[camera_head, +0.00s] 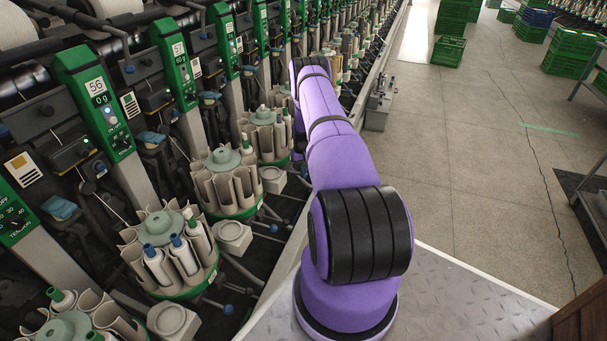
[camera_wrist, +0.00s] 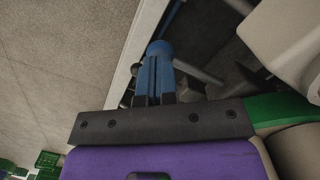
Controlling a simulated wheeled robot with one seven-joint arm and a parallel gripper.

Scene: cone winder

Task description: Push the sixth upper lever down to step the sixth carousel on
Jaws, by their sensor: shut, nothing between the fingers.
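In the wrist view my gripper (camera_wrist: 155,72) is shut, its two blue fingers side by side with nothing between them. A lever's round blue knob (camera_wrist: 160,47) shows right at the fingertips, with its grey rod (camera_wrist: 198,72) running right towards the machine. I cannot tell whether the fingers touch the knob. A carousel's beige pocket (camera_wrist: 285,38) and green rim (camera_wrist: 282,110) are at the right, close to the gripper. In the head view my purple arm reaches away along the machine and hides the gripper, so I cannot see which lever it is at.
Nearer carousels (camera_head: 165,250) with beige pockets, some holding bobbins, line the machine at left. Blue-tipped levers (camera_head: 228,309) stick out below them. Cream square blocks (camera_head: 233,236) stand beside the carousels.

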